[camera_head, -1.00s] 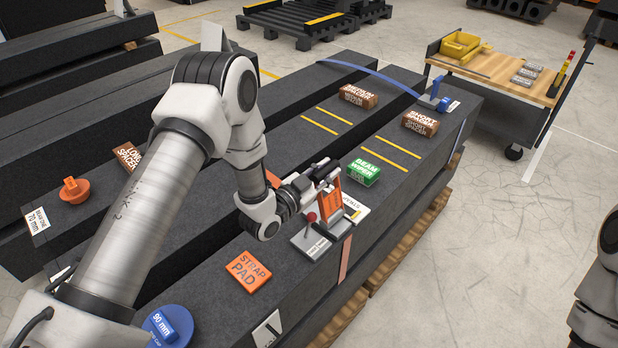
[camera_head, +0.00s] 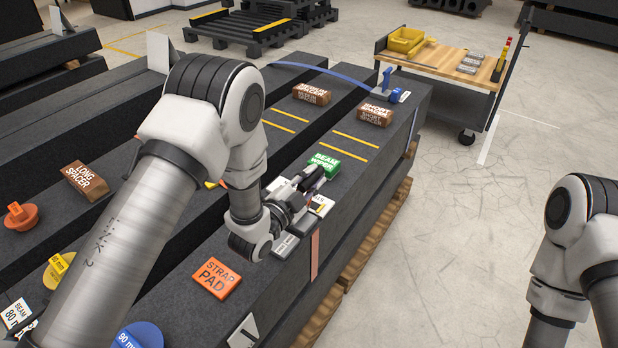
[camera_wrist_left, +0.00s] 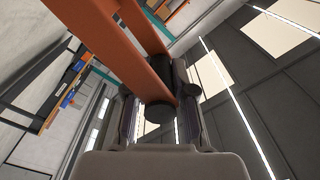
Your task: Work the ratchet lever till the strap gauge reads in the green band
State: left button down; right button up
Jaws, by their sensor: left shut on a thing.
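The ratchet's grey base (camera_head: 286,245) sits on the near dark granite beam, with a reddish strap (camera_head: 314,255) running down the beam's side. My left gripper (camera_head: 313,180) is low over the ratchet. In the left wrist view the orange ratchet lever (camera_wrist_left: 112,45) reaches in from the top, its dark crossbar (camera_wrist_left: 159,110) between the fingers of my left gripper (camera_wrist_left: 160,95), which is shut on it. In the head view my gripper and wrist hide most of the lever. I cannot make out a gauge reading. My right arm shows at the right edge; its gripper is out of view.
A green beam wiper (camera_head: 323,165) lies close beyond the gripper. An orange strap pad (camera_head: 217,281) lies on the near side. Brown spacers (camera_head: 312,93) and a blue ratchet (camera_head: 392,88) are farther along. A wooden-topped cart (camera_head: 445,62) stands behind; floor at right is clear.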

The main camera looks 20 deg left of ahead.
pick_arm(q)
jog(key=c, duration=1)
grip_release()
jog(key=shift+w, duration=0.1)
jog(key=shift+o, duration=0.2)
jog(key=v, duration=1.2)
jog(key=shift+f, duration=0.1)
